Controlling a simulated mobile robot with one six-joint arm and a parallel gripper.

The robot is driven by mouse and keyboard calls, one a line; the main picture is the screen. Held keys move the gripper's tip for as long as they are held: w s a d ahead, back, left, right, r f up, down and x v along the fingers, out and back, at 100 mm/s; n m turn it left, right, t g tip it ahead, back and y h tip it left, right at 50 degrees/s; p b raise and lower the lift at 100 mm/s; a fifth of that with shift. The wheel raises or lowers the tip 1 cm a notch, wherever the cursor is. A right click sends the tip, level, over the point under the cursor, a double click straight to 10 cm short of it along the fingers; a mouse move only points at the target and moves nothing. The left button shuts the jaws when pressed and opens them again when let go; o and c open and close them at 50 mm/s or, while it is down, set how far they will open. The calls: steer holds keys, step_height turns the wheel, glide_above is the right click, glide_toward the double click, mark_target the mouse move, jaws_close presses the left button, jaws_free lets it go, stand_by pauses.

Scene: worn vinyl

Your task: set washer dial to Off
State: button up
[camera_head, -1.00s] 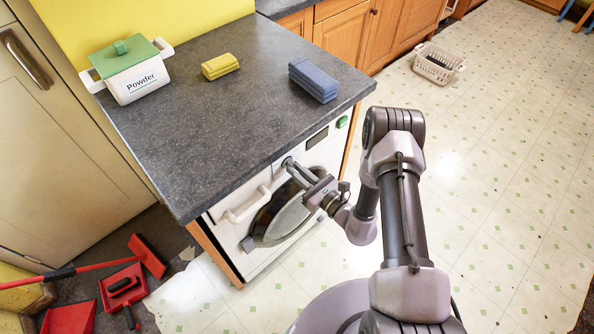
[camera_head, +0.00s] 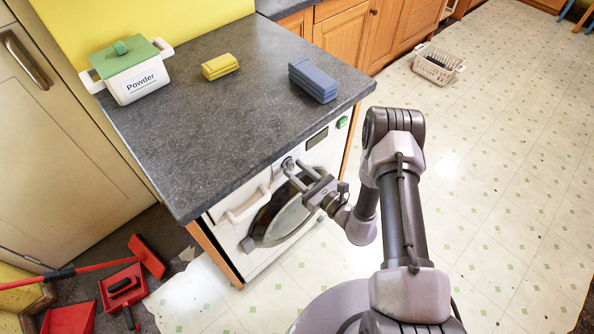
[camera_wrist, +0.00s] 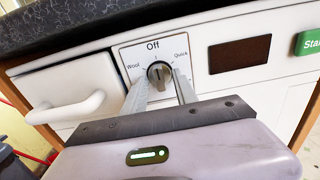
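The washer (camera_head: 262,262) is built in under the dark worktop, with a round door (camera_head: 277,220). Its dial (camera_wrist: 159,75) is a grey round knob on a white plate marked Wool at left, Off at top and Quick at right. The knob's ridge stands about upright, in line with Off. My gripper (camera_wrist: 160,84) is open, with one finger on each side of the dial and gaps visible beside the knob. In the head view my gripper (camera_head: 296,168) is at the washer's control panel, and its fingers partly hide the dial.
A white drawer handle (camera_wrist: 66,108) sticks out left of the dial. A dark display (camera_wrist: 240,54) and a green Start button (camera_wrist: 309,42) are to the right.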

steer(key=p+v, duration=0.4)
steer(key=v, duration=1.3)
steer(key=shift+s+d, duration=0.15)
steer(key=w+a+r+n+g+y, duration=0.1)
steer(key=a+r+n+g+y, duration=0.1)
steer(key=r+n+g, duration=0.3)
steer(key=a+r+n+g+y, duration=0.2)
steer(key=r+n+y, duration=0.1)
steer(key=r, duration=0.4)
steer(key=s+a+r+n+g+h, duration=0.2)
steer(key=s+a+r+n+g, duration=0.15)
steer(key=r+n, duration=0.2)
steer(key=s+a+r+n+g+h, duration=0.2)
steer(key=s+r+n+g+h, duration=0.1)
steer(key=r+n+g, duration=0.3)
steer(key=s+d+r+n+t+h, duration=0.2)
steer(key=s+r+t+h, duration=0.1)
steer(key=r, duration=0.3)
steer(key=s+d+r+n+t+h, duration=0.2)
steer(key=s+r+t+h, duration=0.1)
steer(key=r+t+h, duration=0.2)
step_height(320, 180, up, 2)
steer(key=shift+s+d+r+h, duration=0.2)
steer(key=shift+s+h, duration=0.2)
steer(key=shift+h, duration=0.1)
